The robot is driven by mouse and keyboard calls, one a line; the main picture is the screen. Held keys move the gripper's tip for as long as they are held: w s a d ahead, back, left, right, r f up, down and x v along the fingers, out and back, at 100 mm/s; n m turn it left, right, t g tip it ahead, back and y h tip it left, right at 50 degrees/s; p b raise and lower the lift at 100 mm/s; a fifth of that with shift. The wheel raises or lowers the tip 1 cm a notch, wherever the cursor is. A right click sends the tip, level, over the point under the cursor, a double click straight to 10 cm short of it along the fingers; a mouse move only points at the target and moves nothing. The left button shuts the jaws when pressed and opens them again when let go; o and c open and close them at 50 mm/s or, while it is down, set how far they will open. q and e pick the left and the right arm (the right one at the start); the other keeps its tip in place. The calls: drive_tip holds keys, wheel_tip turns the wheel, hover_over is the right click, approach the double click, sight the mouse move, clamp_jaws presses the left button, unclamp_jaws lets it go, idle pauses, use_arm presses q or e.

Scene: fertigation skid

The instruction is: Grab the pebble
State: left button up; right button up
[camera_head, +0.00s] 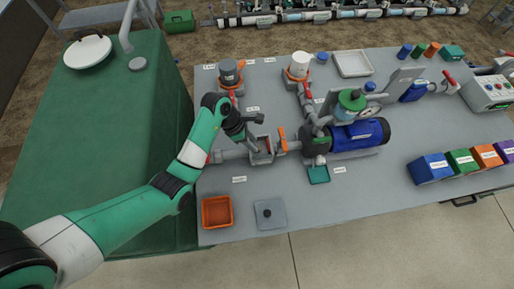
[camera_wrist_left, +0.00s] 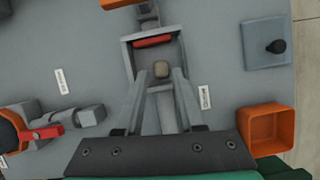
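A red bar (camera_wrist_left: 152,41) lies in the same housing, beyond the pebble. My left gripper (camera_wrist_left: 161,75) is open, its two grey fingers reaching into the housing with a tip on either side of the pebble. I see gaps between the pebble and both fingers. In the head view my left gripper (camera_head: 254,133) is over the housing (camera_head: 262,157) in the pipe line; the pebble cannot be made out there. My right gripper is not in view.
An orange tray (camera_head: 217,211) and a grey plate with a black knob (camera_head: 270,213) lie at the bench's front left. A blue pump (camera_head: 358,135) and pipes stand right of the housing. Coloured bins (camera_head: 430,168) stand at the right. The front middle of the bench is clear.

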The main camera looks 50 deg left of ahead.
sight(259, 148)
use_arm(q)
drive_tip(key=b+x, duration=0.1)
drive_tip(key=x, duration=0.3)
drive_tip(key=shift+d, duration=0.1)
drive_tip(key=shift+r, duration=0.15)
clamp_jaws()
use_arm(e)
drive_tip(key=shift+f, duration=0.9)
use_arm(q)
drive_tip(key=shift+r, duration=0.1)
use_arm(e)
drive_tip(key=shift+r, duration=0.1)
use_arm(q)
drive_tip(key=shift+r, duration=0.3)
wheel_tip(259, 148, up, 3)
drive_tip(key=shift+f+p, duration=0.25)
drive_tip(key=shift+p, duration=0.65)
drive_tip(key=s+d+r+p, duration=0.5)
drive_tip(key=s+d+r, duration=0.2)
drive_tip(key=d+r, duration=0.2)
drive_tip(key=d, duration=0.2)
drive_tip(key=shift+s+d+r+p, duration=0.3)
drive_tip(key=shift+s+d+r, duration=0.05)
drive_tip(key=shift+d, duration=0.05)
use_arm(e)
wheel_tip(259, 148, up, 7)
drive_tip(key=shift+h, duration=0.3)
